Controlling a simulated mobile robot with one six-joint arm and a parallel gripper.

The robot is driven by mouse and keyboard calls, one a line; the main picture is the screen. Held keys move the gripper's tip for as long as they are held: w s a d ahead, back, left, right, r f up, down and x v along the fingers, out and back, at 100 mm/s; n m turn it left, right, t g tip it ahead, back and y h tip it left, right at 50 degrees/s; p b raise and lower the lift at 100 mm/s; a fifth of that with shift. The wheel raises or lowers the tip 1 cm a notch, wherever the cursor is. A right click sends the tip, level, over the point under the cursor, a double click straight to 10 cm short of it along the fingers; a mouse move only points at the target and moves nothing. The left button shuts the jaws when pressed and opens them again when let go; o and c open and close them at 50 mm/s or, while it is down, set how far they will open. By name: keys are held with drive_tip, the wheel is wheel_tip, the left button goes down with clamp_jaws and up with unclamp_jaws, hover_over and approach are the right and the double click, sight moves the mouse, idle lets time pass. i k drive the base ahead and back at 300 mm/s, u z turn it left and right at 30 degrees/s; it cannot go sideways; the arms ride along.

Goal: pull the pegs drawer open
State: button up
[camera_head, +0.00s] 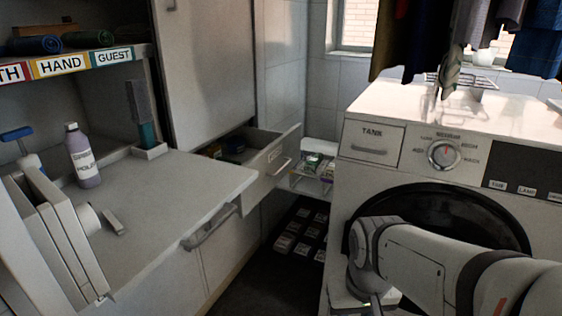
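One drawer (270,172) stands partly open under the tall cabinet, left of the washing machine. Its front has a bar handle and a small label too small to read, so I cannot tell whether it is the pegs drawer. Some dark and yellowish items lie inside it. A second drawer front with a bar handle (210,229) is under the grey counter; no label shows on it. My arm reaches in from the right, in front of the washing machine door. My gripper (372,301) points down at the bottom edge, and its fingers are cut off or hidden.
The washing machine (370,178) fills the right side, with clothes hanging above. A wire rack (308,181) and a dark mat with pale squares (300,228) lie between counter and machine.

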sight(273, 163)
drive_tip(key=z, duration=0.15)
drive_tip(key=i, duration=1.15)
drive_tip(key=u, duration=0.2)
